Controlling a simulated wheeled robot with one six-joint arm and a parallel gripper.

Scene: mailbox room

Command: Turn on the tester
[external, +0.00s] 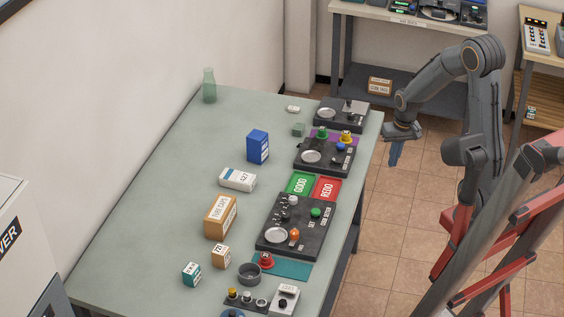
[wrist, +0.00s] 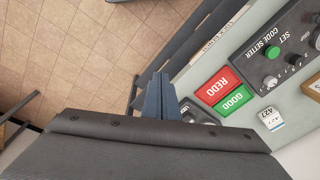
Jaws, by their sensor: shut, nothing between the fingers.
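No label that I can read clearly names the tester. Several black control panels stand in a row on the green table (external: 150,200). The far panel (external: 341,115) has a pale dish. The middle panel (external: 322,168) has a dish with green, yellow and blue knobs. The near panel (external: 290,245) has a dish, green button and orange knob; it reads CODE SETTER in the wrist view (wrist: 290,50). My gripper (external: 394,163) is shut and empty, pointing down just right of the table's right edge, apart from the panels. Its blue fingers (wrist: 161,82) show in the wrist view.
Green GOOD (external: 299,184) and red REDO (external: 327,189) pads lie between the middle and near panels. Boxes, including a blue box (external: 257,147), and a glass bottle (external: 209,86) stand on the left. A shelf (external: 360,83) is behind.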

